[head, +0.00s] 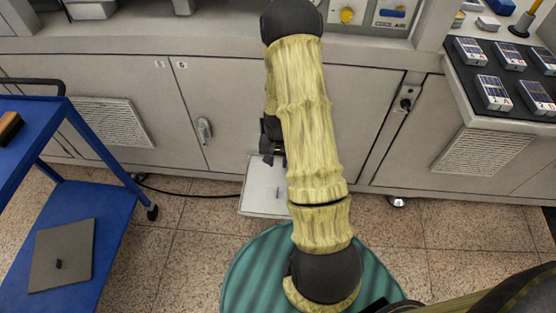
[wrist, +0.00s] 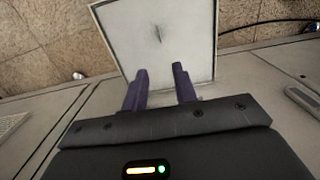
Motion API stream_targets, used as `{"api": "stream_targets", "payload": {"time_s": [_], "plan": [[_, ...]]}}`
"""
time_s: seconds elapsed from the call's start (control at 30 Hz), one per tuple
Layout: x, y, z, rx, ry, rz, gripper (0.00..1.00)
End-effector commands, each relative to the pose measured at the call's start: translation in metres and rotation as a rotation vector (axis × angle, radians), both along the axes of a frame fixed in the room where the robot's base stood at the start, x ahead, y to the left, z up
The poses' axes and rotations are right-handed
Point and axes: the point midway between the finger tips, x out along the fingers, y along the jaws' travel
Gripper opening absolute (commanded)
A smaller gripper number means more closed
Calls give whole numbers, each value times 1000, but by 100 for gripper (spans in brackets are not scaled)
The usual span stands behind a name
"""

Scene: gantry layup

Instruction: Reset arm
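My gripper (head: 270,155) hangs from my arm in front of the grey cabinet fronts, partly hidden by the arm in the head view. In the wrist view its two purple fingers (wrist: 160,72) stand apart with nothing between them. A pale square panel (head: 262,187) with a small dark piece at its middle is just beyond and below the gripper. The panel also shows past the fingertips in the wrist view (wrist: 190,45), apart from them as far as I can see. I cannot tell what supports it.
A blue cart (head: 95,215) stands at left, with a dark grey plate (head: 62,260) on its lower shelf. Cabinets (head: 230,80) run along the back. Several small boxed items sit on a dark mat (head: 467,78) at right. A black cable (head: 190,194) lies on the floor.

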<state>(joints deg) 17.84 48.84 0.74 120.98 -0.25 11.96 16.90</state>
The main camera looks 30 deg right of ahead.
Motion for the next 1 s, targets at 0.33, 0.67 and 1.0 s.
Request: {"api": "stream_targets", "payload": {"time_s": [0.33, 0.67, 1.0], "plan": [[0, 0, 0, 0, 0, 0, 28], [1, 20, 48, -15, -43, 92, 28], [-28, 69, 148, -46, -142, 322, 28]]}}
